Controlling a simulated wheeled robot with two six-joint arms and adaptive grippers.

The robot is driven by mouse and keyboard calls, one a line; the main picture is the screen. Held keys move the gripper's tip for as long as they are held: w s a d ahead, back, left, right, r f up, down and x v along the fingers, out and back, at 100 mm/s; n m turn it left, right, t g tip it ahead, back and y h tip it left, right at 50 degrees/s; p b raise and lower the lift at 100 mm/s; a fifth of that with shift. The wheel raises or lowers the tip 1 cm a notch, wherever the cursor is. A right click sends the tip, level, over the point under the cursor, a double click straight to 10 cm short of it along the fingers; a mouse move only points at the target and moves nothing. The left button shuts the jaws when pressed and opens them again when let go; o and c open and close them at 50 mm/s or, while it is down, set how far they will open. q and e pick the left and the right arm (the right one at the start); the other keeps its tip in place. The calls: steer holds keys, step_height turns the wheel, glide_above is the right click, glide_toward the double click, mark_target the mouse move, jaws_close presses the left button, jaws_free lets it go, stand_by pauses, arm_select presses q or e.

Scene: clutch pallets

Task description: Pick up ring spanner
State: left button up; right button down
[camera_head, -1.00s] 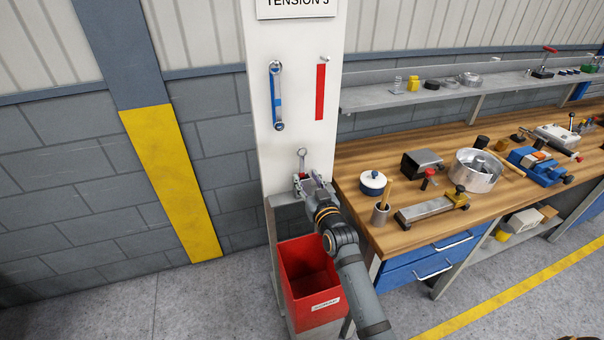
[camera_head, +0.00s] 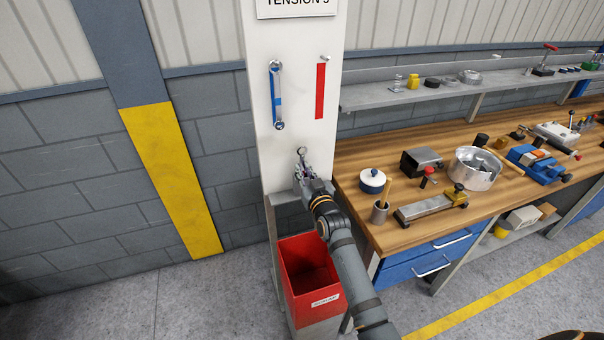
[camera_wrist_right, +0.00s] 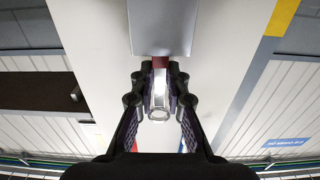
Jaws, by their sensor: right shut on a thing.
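A grey ring spanner stands against the white post, low on its face. Its ring end (camera_head: 302,151) shows above my right gripper (camera_head: 304,172) in the head view. In the wrist view the spanner (camera_wrist_right: 158,100) lies between the two fingers of my right gripper (camera_wrist_right: 160,78), which are shut on it. Its lower part is hidden by the gripper. Another spanner (camera_head: 277,95) hangs higher on the post over a blue strip. My left gripper is not in view.
A red strip (camera_head: 320,92) with a bare peg is on the white post (camera_head: 297,40). A red bin (camera_head: 307,275) stands below my right arm. The wooden workbench (camera_head: 420,232) to the right carries a blue-white pot (camera_head: 372,181), a metal bowl (camera_head: 476,177) and other tools.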

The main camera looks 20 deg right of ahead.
steer(key=shift+r, duration=0.15)
steer(key=r, duration=0.3)
steer(key=r+b, duration=0.1)
steer(key=r, duration=0.7)
steer(key=shift+s+r+b, duration=0.1)
steer(key=shift+s+b, duration=0.25)
steer(key=shift+b, duration=0.05)
steer(key=s+p, duration=0.4)
steer(key=s, duration=1.5)
steer(key=shift+d, duration=0.35)
steer(key=shift+r+p, duration=0.15)
steer(key=shift+p, duration=0.15)
